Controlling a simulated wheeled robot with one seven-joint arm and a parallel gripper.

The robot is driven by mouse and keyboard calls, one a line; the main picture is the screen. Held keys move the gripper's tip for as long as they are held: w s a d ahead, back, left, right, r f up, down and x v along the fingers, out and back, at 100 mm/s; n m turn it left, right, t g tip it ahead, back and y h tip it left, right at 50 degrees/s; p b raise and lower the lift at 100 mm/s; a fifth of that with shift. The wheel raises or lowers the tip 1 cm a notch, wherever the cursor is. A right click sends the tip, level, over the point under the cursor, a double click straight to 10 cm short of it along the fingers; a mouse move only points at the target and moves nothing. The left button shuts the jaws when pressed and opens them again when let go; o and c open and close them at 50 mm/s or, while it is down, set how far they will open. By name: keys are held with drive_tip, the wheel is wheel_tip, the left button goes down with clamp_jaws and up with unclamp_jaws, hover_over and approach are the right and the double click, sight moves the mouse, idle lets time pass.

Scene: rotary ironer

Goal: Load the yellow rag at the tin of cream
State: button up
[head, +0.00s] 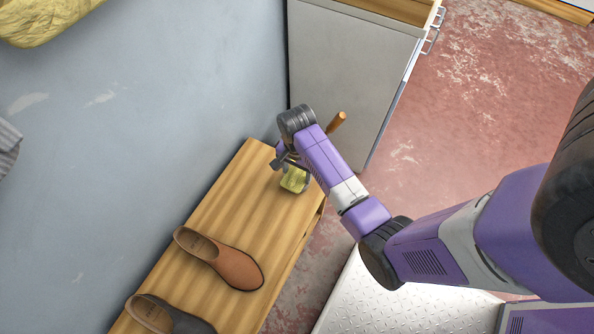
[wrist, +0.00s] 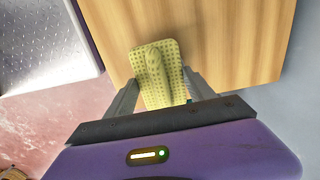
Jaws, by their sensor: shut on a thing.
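The yellow rag (wrist: 152,62) is between the two fingers of my gripper (wrist: 162,84) in the wrist view. It is dotted, with a raised fold along its middle. My gripper is shut on it, over the far end of the wooden bench. The rag shows in the head view (head: 295,180) below my gripper (head: 287,166), partly covered by it. I cannot tell whether the rag touches the bench top. I cannot make out a tin of cream in either view; my arm hides part of the bench end.
The wooden bench (head: 228,205) runs along a grey-blue wall. A brown shoe (head: 222,258) and a dark shoe (head: 165,316) stand on its nearer part. A grey cabinet (head: 350,70) stands past its far end. An orange-brown handle (head: 337,122) shows beside my wrist.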

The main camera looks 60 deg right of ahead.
sight(297, 171)
drive_tip(key=shift+f, duration=0.5)
idle(2.2)
wheel_tip(297, 171, up, 7)
drive_tip(key=p, duration=0.8)
drive_tip(key=shift+r, duration=0.15)
idle(0.9)
